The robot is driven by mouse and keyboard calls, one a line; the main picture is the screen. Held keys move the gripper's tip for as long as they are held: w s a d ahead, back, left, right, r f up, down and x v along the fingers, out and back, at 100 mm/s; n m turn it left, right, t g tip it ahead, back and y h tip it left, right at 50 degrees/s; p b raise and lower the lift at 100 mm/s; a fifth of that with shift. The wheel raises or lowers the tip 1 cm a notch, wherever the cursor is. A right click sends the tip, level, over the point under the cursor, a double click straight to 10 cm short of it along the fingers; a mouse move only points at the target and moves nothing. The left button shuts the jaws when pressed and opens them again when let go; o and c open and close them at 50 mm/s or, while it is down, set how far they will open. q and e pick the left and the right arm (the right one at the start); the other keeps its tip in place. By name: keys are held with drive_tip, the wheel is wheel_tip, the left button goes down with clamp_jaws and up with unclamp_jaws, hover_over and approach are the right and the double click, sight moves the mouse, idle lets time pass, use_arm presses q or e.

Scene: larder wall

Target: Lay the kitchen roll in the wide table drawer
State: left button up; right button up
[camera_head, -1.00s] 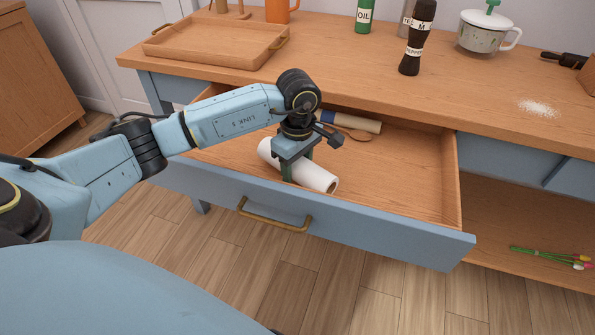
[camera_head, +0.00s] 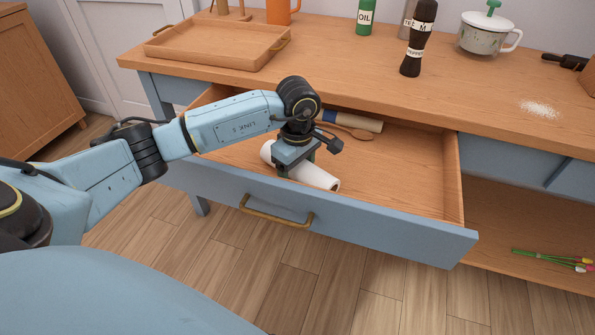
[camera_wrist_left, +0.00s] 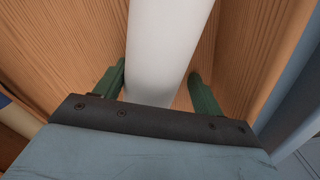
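The white kitchen roll (camera_head: 318,175) lies on its side inside the open wide table drawer (camera_head: 400,185), towards the drawer's front left. Its near end faces the lower right. My left gripper (camera_head: 285,170) is down over the middle of the roll, with one finger on each side. In the left wrist view the roll (camera_wrist_left: 165,45) passes between the green fingers of the gripper (camera_wrist_left: 157,80). Narrow gaps show beside the fingers, so it looks open around the roll. The roll's underside is hidden. My right gripper is in neither view.
A wooden spoon (camera_head: 355,132) and a blue-ended rolled item (camera_head: 358,121) lie at the drawer's back. The drawer's right part is clear. On the tabletop stand a tray (camera_head: 190,60), an oil bottle (camera_head: 365,15), a pepper mill (camera_head: 416,45) and a lidded pot (camera_head: 485,38).

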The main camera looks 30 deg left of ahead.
use_arm(q)
drive_tip(key=shift+s+d+f, duration=0.2)
drive_tip(key=shift+d+f, duration=0.05)
drive_tip(key=shift+f, duration=0.05)
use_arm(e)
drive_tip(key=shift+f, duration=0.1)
use_arm(q)
drive_tip(key=r+p, duration=0.1)
drive_tip(key=r, duration=0.3)
drive_tip(key=r+p, duration=0.1)
drive_tip(key=r, duration=0.3)
drive_tip(key=r+p, duration=0.1)
drive_tip(key=r, duration=0.4)
drive_tip(key=shift+w, duration=0.3)
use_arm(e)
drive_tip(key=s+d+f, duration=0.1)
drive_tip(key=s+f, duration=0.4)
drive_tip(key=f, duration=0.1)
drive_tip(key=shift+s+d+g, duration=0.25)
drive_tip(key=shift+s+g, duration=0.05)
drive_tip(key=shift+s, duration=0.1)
